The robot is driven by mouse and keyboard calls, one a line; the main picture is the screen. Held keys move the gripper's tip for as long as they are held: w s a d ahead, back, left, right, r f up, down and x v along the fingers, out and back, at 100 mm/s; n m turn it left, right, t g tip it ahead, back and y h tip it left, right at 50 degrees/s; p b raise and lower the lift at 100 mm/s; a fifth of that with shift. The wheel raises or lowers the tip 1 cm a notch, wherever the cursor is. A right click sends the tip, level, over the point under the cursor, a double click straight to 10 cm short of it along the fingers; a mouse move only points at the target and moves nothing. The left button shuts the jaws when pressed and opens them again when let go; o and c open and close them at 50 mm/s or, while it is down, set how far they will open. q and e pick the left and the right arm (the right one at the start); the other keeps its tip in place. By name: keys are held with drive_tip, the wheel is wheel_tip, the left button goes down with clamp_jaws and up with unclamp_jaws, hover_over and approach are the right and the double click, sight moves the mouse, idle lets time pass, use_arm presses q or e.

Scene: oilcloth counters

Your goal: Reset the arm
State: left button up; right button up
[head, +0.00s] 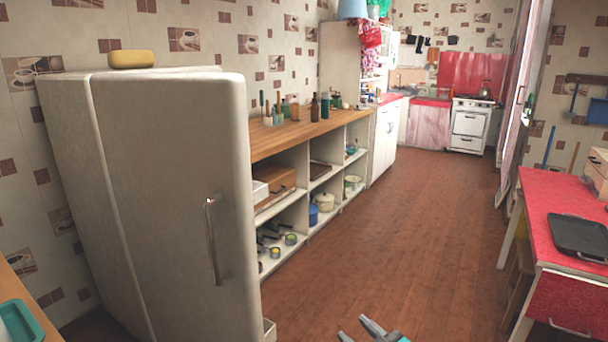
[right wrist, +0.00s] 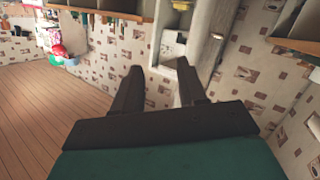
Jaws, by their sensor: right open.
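My right gripper (head: 362,328) shows at the bottom edge of the head view, in front of the wooden floor. Its fingers are apart with nothing between them. In the right wrist view my right gripper (right wrist: 160,82) also shows open and empty, with two dark fingers apart. Behind them are the tiled wall and shelves, seen tilted. Most of the right arm is hidden below the head view's edge. My left gripper shows in neither view.
A white fridge (head: 180,200) stands at the left. Beyond it is a long shelf unit (head: 300,136) with bottles and pots. A red table (head: 560,215) with a dark pan (head: 580,237) stands at the right. The wooden floor (head: 420,220) between them is clear.

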drive_tip(key=d+f+n+h, duration=0.1)
drive_tip(key=d+f+n, duration=0.1)
drive_tip(key=d, duration=0.7)
drive_tip(key=s+d+f+m+g+h, duration=0.2)
drive_tip(key=s+d+f, duration=0.3)
drive_tip(key=s, duration=0.5)
drive_tip(key=s+d+f+m+g+h, duration=0.2)
drive_tip(key=s+d+f, duration=0.1)
drive_tip(key=s+f, duration=0.55)
drive_tip(key=s+a+r+m, duration=0.1)
drive_tip(key=a+m, duration=0.3)
drive_tip(key=a, duration=0.5)
drive_tip(key=shift+s+a+r+m, duration=0.2)
drive_tip(key=shift+m, duration=0.1)
